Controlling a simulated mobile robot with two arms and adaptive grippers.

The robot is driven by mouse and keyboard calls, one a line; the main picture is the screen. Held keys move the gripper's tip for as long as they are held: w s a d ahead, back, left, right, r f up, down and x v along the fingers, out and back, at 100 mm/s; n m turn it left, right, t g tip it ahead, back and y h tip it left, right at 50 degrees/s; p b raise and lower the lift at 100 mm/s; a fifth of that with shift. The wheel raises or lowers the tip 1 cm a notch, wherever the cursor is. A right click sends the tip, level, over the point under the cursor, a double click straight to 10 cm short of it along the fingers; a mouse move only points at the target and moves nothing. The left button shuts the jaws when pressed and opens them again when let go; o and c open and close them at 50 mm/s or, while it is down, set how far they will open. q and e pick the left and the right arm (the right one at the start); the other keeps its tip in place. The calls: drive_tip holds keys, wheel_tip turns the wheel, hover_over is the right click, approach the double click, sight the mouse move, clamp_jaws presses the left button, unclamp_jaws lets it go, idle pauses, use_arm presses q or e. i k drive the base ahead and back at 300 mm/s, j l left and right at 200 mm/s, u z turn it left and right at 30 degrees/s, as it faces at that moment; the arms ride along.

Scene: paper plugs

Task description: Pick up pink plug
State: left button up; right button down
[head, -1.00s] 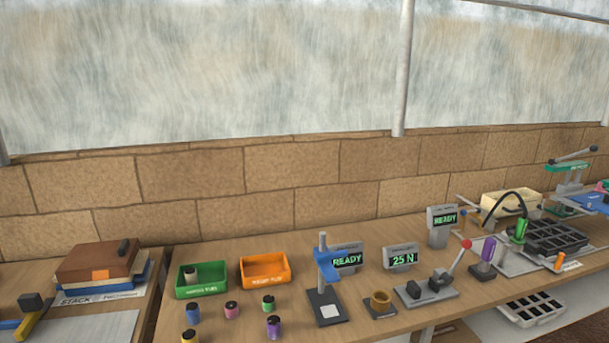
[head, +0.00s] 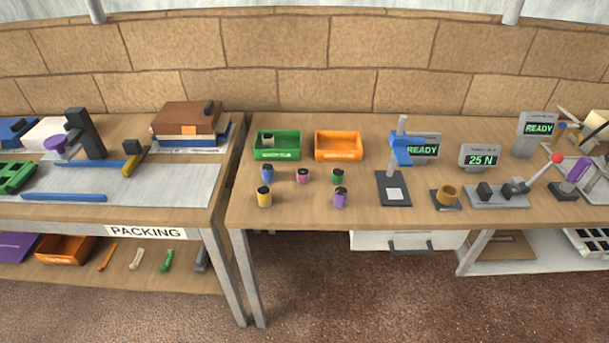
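The pink plug (head: 303,176) is a small pink cylinder with a dark top. It stands upright on the wooden table (head: 290,213), between the blue plug (head: 267,174) and the green plug (head: 338,177). A yellow plug (head: 264,197) and a purple plug (head: 340,198) stand nearer the table's front edge. Neither of my grippers shows in the head view.
Behind the plugs sit a green tray (head: 258,149) with one plug in it and an orange tray (head: 338,154). A blue-headed stand (head: 394,190) is to their right. A packing bench (head: 180,198) stands left across a narrow gap. Tabletop around the plugs is clear.

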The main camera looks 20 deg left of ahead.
sight(303, 173)
drive_tip(key=i+l, duration=0.25)
drive_tip(key=i+l+u, duration=0.3)
drive_tip(key=l, duration=0.35)
drive_tip(key=i+l+u, duration=0.15)
drive_tip(key=l, duration=0.25)
drive_tip(key=i+l+u, duration=0.15)
drive_tip(key=i+l, duration=0.1)
drive_tip(key=l, duration=0.1)
